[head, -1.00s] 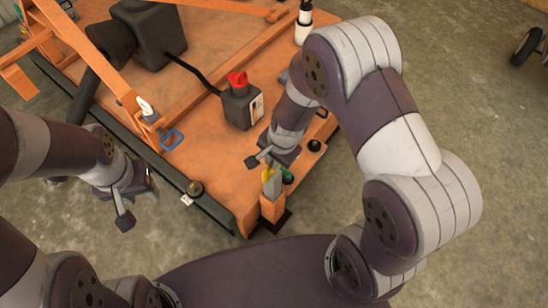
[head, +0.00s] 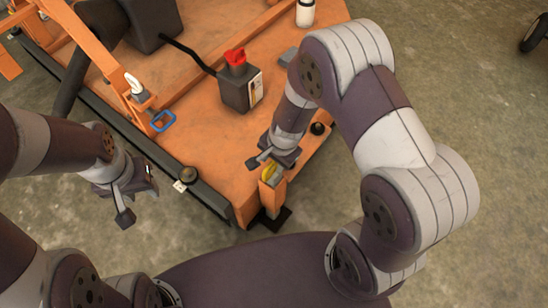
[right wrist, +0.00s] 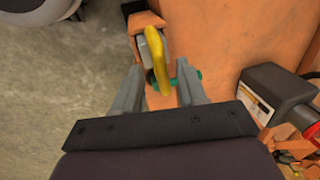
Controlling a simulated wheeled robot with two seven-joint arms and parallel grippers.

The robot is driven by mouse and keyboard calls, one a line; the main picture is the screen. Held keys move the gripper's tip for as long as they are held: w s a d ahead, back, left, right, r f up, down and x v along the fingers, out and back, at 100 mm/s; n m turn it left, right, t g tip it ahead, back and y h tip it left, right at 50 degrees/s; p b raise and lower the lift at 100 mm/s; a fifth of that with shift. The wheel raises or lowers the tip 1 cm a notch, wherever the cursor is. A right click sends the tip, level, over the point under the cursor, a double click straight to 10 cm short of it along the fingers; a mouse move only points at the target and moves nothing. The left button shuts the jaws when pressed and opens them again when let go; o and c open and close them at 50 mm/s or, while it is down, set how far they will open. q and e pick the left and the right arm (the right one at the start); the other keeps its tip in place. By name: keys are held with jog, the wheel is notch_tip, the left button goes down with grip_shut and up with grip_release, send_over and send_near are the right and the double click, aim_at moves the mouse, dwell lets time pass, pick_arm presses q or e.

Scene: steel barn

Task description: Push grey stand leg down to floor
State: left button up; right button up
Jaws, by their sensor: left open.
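The grey stand leg (right wrist: 147,48) shows as a short grey top inside an orange sleeve (head: 272,197) at the near corner of the orange deck. A yellow loop (right wrist: 156,62) sits at its top, with a green piece (right wrist: 187,76) beside it. A dark foot (head: 270,220) shows below the sleeve; I cannot tell whether it touches the floor. My right gripper (right wrist: 158,70) is open above the leg, its fingers on either side of the yellow loop, with gaps visible. My left gripper (head: 138,198) is open and empty, left of the deck's dark edge.
A blue loop (head: 162,121), a dark knob (head: 190,173) and a white cylinder (head: 305,13) are also near. The concrete floor (head: 120,258) is clear at left.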

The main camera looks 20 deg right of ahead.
notch_tip(320, 180, up, 13)
jog(key=s+d+p, duration=0.1)
jog(key=s+p, duration=0.1)
jog(key=p, duration=0.6)
jog(key=shift+d+f, duration=0.2)
